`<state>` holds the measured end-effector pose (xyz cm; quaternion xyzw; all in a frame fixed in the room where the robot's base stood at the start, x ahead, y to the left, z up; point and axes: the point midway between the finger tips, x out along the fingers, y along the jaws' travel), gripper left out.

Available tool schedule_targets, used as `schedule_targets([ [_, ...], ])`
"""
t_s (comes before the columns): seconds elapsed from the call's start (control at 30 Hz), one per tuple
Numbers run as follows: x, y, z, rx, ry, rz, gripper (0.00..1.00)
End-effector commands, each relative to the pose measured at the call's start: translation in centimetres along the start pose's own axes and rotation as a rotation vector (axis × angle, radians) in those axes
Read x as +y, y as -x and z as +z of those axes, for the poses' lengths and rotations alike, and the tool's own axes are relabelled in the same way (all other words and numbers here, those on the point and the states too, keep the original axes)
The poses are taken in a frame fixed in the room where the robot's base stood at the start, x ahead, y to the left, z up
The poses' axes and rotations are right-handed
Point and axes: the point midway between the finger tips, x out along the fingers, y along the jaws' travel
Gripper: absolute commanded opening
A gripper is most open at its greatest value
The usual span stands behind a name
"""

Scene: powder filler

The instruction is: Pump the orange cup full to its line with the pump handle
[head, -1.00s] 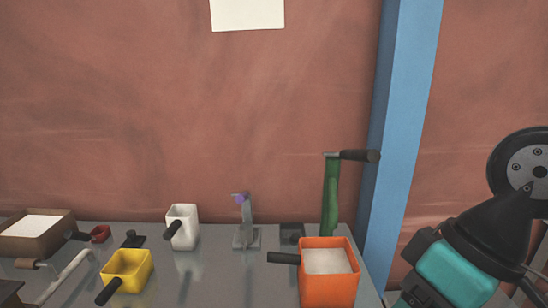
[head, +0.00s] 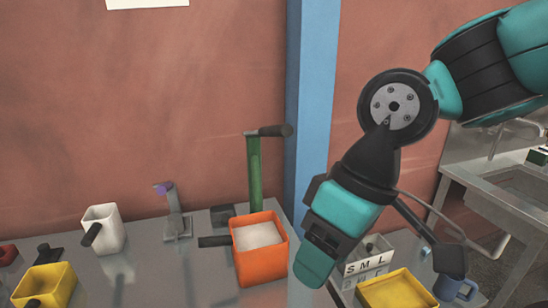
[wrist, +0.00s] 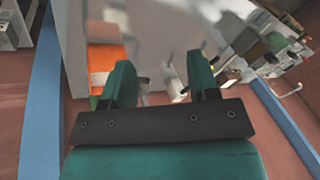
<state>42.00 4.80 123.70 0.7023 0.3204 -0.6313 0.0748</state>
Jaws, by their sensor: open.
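The orange cup (head: 270,272) stands on the grey table in the head view, a square box with a dark side handle pointing left. White material shows inside it; I cannot make out a line. Behind it a green post (head: 255,175) carries a dark horizontal grip (head: 270,131), which looks like the pump handle. My gripper (head: 314,272) points down just right of the orange cup, apart from the handle. In the wrist view my gripper (wrist: 160,68) has its two teal fingers spread with nothing between them. The orange cup (wrist: 106,57) shows beyond the left finger.
A yellow cup (head: 45,288) and a white cup (head: 103,230) stand at left. A grey stand with a purple top (head: 175,214) is between them and the post. A yellow tray (head: 398,292) and an S M L box (head: 368,263) lie right of my gripper. A blue pillar (head: 315,110) rises behind.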

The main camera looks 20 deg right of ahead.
Motion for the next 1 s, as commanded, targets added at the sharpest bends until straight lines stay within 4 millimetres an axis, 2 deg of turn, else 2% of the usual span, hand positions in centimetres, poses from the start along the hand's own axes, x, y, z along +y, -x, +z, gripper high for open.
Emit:
schedule_targets([
  [0.03, 0.2, 2.3, -2.3, 0.001, -0.033, 0.001, 0.55],
  [0.17, 2.1, 8.1, -9.1, -0.012, -0.165, 0.011, 0.55],
  [0.2, 3.0, 9.9, -11.3, -0.017, -0.211, 0.019, 0.55],
  [0.3, 5.9, 14.1, -16.2, -0.028, -0.327, 0.045, 0.55],
  [0.4, 9.1, 17.7, -20.0, -0.034, -0.434, 0.081, 0.55],
  [0.5, 12.2, 20.4, -22.6, -0.037, -0.523, 0.120, 0.55],
  [0.6, 14.5, 22.0, -24.0, -0.036, -0.588, 0.152, 0.55],
  [0.77, 16.3, 22.8, -24.8, -0.034, -0.637, 0.178, 0.55],
  [0.87, 16.6, 21.9, -24.8, -0.033, -0.642, 0.181, 0.55],
  [1.0, 17.0, 19.3, -24.5, -0.034, -0.641, 0.180, 0.55],
])
